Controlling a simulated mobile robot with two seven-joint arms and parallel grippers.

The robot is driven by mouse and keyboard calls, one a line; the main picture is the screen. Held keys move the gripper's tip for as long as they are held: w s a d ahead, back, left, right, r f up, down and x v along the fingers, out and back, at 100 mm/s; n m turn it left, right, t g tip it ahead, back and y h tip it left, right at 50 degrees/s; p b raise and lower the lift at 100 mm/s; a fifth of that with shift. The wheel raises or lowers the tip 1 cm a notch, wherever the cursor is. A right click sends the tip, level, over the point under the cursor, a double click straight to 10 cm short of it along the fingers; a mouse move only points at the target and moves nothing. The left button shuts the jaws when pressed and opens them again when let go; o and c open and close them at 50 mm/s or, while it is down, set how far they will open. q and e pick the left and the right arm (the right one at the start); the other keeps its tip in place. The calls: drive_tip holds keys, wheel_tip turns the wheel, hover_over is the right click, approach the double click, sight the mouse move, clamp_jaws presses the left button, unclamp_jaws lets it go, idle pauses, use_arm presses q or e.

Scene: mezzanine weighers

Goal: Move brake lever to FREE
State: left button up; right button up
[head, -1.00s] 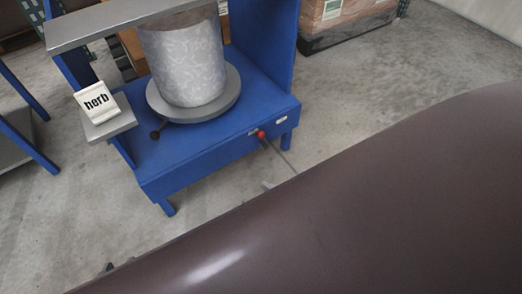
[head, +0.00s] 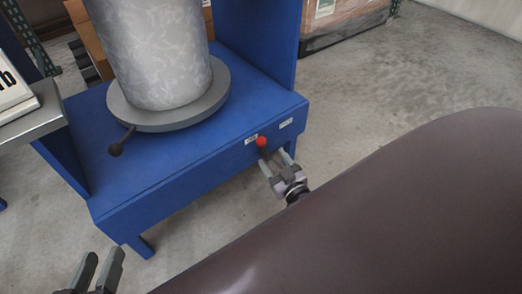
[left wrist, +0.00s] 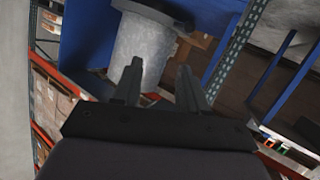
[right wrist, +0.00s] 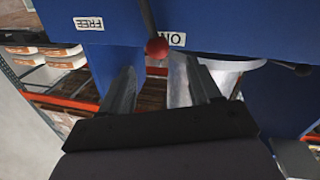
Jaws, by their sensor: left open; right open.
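The brake lever has a red ball knob (head: 261,142) on the front of the blue weigher frame (head: 180,175). In the right wrist view the knob (right wrist: 157,47) hangs on a dark stem, beside the upside-down ON label (right wrist: 170,39). The FREE label (right wrist: 88,23) is further left there. My right gripper (head: 274,160) is open just in front of the knob; in its wrist view the knob sits between and slightly beyond the fingertips, and I cannot tell whether they touch. My left gripper (head: 103,256) is open and empty at the lower left, away from the lever.
A grey mottled drum (head: 155,55) stands on a round grey plate (head: 200,112) with a black-knobbed handle (head: 116,148). A grey shelf (head: 40,120) with a white sign (head: 14,95) is at left. A large dark brown surface (head: 400,220) fills the lower right.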

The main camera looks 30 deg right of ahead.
sight(264, 145)
drive_tip(key=w+b, duration=0.1)
drive_tip(key=w, duration=0.1)
drive_tip(key=w+b, duration=0.1)
drive_tip(key=w, duration=0.1)
drive_tip(key=w+d+b, duration=0.1)
drive_tip(key=w, duration=0.1)
drive_tip(key=shift+w+f, duration=0.1)
drive_tip(key=shift+f, duration=0.05)
drive_tip(key=shift+w, duration=0.5)
use_arm(q)
drive_tip(key=shift+s+a+r+m+t+y, duration=0.15)
drive_tip(key=shift+a+m+t, duration=0.15)
drive_tip(key=shift+a+t, duration=0.2)
drive_tip(key=shift+s+a+m+t+y, duration=0.15)
drive_tip(key=shift+a+m+t, duration=0.15)
drive_tip(key=shift+a+t, duration=0.15)
use_arm(e)
clamp_jaws()
drive_tip(key=shift+d, duration=0.1)
